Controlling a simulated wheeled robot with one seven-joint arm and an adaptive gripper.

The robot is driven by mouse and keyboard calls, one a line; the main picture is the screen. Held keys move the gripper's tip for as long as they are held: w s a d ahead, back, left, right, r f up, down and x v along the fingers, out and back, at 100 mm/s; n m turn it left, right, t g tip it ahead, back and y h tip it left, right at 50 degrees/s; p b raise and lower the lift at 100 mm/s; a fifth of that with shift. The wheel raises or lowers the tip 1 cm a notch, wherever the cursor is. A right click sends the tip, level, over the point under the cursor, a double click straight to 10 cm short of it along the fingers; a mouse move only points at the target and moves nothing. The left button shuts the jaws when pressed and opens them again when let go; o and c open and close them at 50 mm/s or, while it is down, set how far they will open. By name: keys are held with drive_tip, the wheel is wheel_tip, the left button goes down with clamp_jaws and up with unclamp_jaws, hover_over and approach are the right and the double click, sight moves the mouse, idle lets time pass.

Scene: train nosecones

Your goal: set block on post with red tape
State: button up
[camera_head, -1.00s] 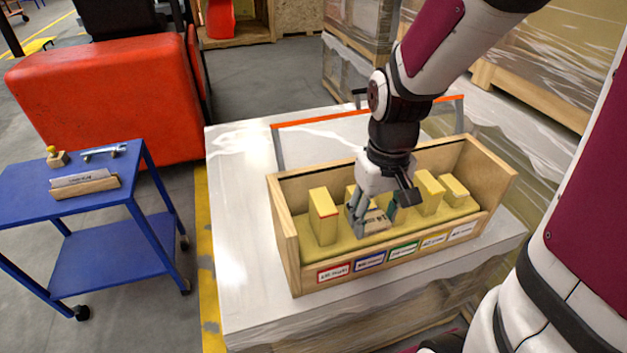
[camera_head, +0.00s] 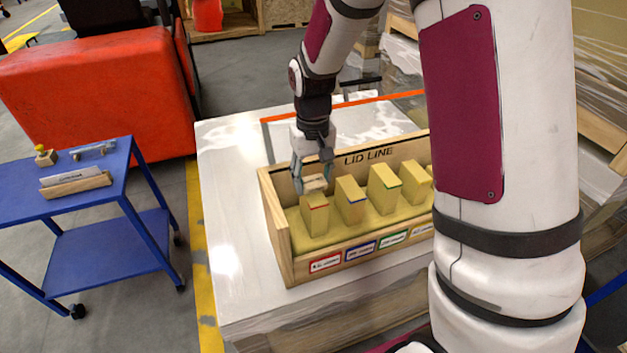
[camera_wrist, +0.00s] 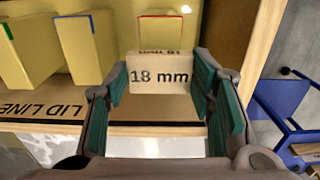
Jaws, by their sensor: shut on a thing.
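The light wood block (camera_wrist: 160,75), marked "18 mm", sits between the green pads of my gripper (camera_wrist: 165,92) in the wrist view. In the head view, my gripper (camera_head: 313,180) points down, shut on the block (camera_head: 316,184), at the top of the leftmost yellow post. That post (camera_head: 316,218) has red tape along its top front edge; the red line also shows just beyond the block in the wrist view. The block overlaps the rear of the post's top in view. I cannot tell whether it touches the post.
The posts stand in a wooden box (camera_head: 281,238) with "LID LINE" on its back wall. The blue-taped post (camera_head: 351,205) and green-taped post (camera_head: 384,190) are to the right. An orange-topped frame (camera_head: 330,106) stands behind. A blue cart (camera_head: 100,205) is at left.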

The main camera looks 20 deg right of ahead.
sight(313, 181)
drive_tip(key=shift+f, duration=0.7)
drive_tip(key=shift+f, duration=0.1)
drive_tip(key=o, duration=0.8)
drive_tip(key=shift+o, duration=0.2)
wheel_tip(313, 181, up, 12)
drive_tip(key=b, duration=0.2)
drive_tip(key=s+r+t, duration=0.2)
drive_tip(key=s+r, duration=0.3)
drive_tip(key=s, duration=0.6)
drive_tip(key=s+r+t, duration=0.3)
drive_tip(key=s+r, duration=0.2)
drive_tip(key=s, duration=0.5)
drive_tip(key=shift+s+r+t, duration=0.3)
drive_tip(key=shift+s, duration=0.1)
